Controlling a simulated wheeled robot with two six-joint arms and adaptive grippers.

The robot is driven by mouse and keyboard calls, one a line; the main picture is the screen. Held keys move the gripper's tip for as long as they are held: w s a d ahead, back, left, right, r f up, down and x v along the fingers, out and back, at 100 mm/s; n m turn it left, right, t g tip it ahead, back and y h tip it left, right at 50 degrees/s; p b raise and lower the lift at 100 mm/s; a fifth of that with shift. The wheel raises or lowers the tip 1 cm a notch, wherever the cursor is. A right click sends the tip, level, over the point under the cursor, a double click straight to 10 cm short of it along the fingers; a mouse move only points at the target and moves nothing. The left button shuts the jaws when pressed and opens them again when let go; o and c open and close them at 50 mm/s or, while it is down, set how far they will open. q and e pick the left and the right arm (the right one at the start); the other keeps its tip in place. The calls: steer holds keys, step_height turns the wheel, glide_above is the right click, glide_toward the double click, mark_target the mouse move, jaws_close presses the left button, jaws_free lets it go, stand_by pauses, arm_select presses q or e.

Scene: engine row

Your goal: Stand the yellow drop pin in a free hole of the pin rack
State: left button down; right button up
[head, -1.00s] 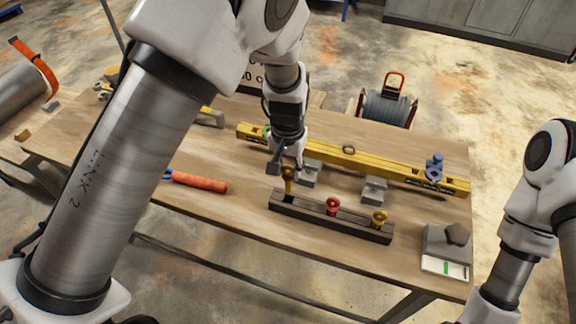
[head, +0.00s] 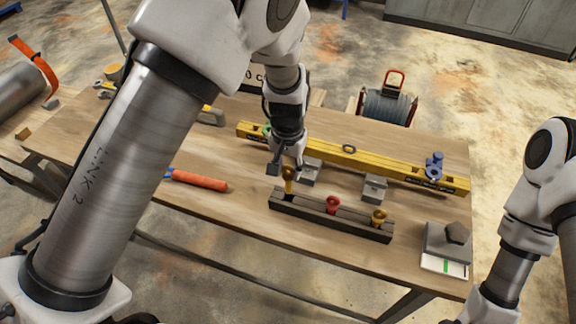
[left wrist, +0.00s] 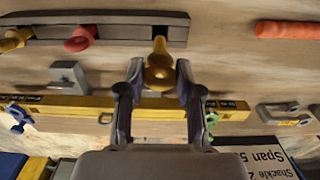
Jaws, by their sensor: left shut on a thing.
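My left gripper (head: 287,166) is shut on a yellow drop pin (head: 288,185), held roughly upright with its head between the fingers. The pin is at the left end of the dark pin rack (head: 310,214), its lower end at or just above the leftmost hole; I cannot tell whether it has entered. In the left wrist view, the held pin (left wrist: 159,66) points toward the rack (left wrist: 122,21), beside a dark hole opening. A red pin (head: 333,204) and another yellow pin (head: 379,216) stand in the rack's other holes. My right gripper is out of view.
An orange-handled tool (head: 200,180) lies left of the rack. A grey block with a dark piece (head: 446,242) is at right.

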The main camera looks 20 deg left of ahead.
mark_target(288, 178)
arm_select(q)
steer(key=shift+f+b, duration=1.8)
steer(key=shift+f, duration=1.7)
steer(key=c, duration=0.7)
jaws_free()
steer(key=shift+r, duration=0.1)
step_height(288, 178, up, 12)
steer(key=shift+f, duration=0.1)
